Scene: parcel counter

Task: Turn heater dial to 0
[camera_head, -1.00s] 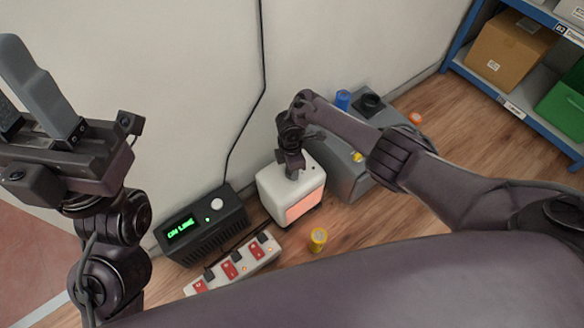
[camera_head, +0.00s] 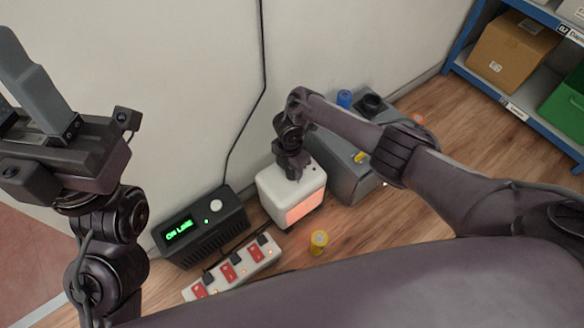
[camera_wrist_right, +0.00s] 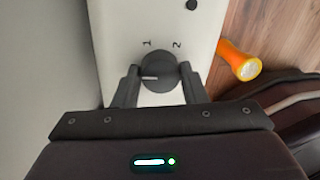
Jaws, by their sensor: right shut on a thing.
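The heater (camera_head: 271,190) is a white box with a glowing orange front, standing on the floor by the wall. Its dark round dial (camera_wrist_right: 157,68) is on top, with a white pointer mark toward the left in the right wrist view. The labels 1 and 2 show beyond the dial; no 0 is visible. My right gripper (camera_wrist_right: 158,77) is shut on the dial, one finger on each side. In the head view the right gripper (camera_head: 293,172) reaches down onto the heater and hides the dial. My left gripper (camera_head: 30,95) is raised at the left, its fingers apart and empty.
A black unit (camera_head: 203,226) with a green display stands left of the heater, a power strip (camera_head: 236,267) in front. A yellow cylinder (camera_head: 319,240) stands near the heater's front. A grey box (camera_head: 340,165) is close on the right. An orange object (camera_wrist_right: 240,62) lies beside the heater.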

